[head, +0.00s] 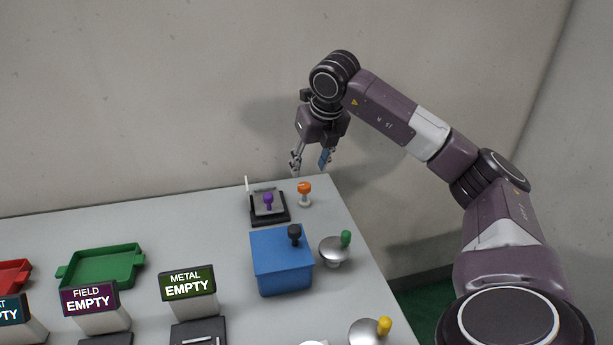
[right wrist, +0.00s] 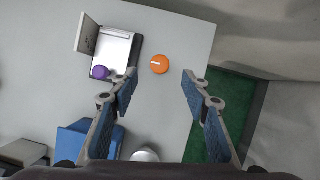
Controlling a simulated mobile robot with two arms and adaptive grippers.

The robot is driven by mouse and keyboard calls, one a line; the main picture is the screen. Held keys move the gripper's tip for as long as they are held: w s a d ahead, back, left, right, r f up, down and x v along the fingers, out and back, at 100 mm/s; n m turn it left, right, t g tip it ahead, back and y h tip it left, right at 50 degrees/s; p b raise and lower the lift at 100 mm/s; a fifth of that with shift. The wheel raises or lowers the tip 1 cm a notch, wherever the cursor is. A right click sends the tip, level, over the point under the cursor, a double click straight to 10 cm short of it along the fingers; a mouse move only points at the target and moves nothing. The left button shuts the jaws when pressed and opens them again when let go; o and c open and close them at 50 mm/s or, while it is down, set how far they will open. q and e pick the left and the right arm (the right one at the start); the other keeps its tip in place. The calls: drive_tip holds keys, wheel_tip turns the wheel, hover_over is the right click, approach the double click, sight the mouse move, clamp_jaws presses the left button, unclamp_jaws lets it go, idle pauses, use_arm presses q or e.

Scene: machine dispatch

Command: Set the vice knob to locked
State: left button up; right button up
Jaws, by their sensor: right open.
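No label in view names the vice knob, so I cannot tell which knob it is. An orange knob (head: 304,187) stands on a short pale post at the table's far right corner. In the right wrist view the orange knob (right wrist: 160,64) shows from above with a white line on its top. A purple knob (head: 268,198) sits on a small black and silver device (head: 283,214) just left of it. My right gripper (head: 311,164) is open and empty, above the orange knob and apart from it. My left gripper is out of view.
A blue box (head: 282,270) with a black knob (head: 294,233) stands nearer, beside a green-knobbed dome (head: 333,250). A yellow knob (head: 384,326) is at the front. A green tray (head: 105,266) and "EMPTY" signs (head: 188,283) are left. A wall is behind the table.

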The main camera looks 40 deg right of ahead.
drive_tip(key=shift+v, duration=2.2)
